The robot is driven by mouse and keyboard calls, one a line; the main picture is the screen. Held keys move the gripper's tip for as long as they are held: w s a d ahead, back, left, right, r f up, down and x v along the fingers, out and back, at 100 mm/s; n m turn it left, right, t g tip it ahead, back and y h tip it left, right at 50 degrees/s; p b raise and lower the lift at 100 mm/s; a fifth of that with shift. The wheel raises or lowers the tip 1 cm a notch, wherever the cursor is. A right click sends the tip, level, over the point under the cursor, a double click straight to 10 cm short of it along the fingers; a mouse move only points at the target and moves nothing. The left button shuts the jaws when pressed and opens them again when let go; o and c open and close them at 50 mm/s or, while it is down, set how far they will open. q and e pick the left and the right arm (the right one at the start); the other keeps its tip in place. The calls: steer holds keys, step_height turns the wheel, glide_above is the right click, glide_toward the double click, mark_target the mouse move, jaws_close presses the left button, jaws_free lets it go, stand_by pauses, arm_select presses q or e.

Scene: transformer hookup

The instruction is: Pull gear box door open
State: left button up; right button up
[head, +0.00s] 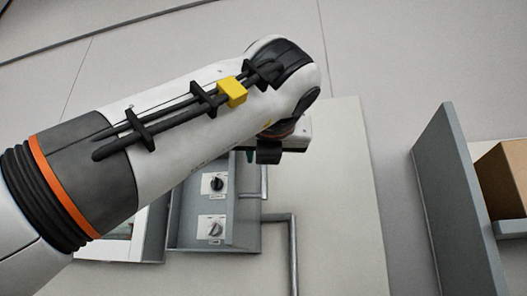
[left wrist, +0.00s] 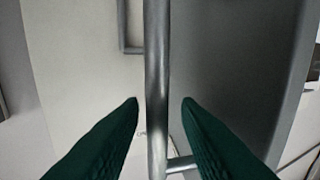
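My left gripper (left wrist: 160,103) is open, one green finger on each side of the bar, with visible gaps. My right gripper is not in view.
A bent metal pipe (head: 293,250) runs below and right of the gear box. A grey upright panel (head: 455,200) and a brown box (head: 503,180) stand at the right. The light wall panel (head: 345,190) between is clear.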

arm_select(q)
steer(key=shift+s, duration=0.1)
steer(key=shift+s, duration=0.25)
steer(key=s+b, duration=0.4)
steer(key=s, duration=0.7)
steer(key=shift+s+d, duration=0.15)
steer(key=shift+d, duration=0.05)
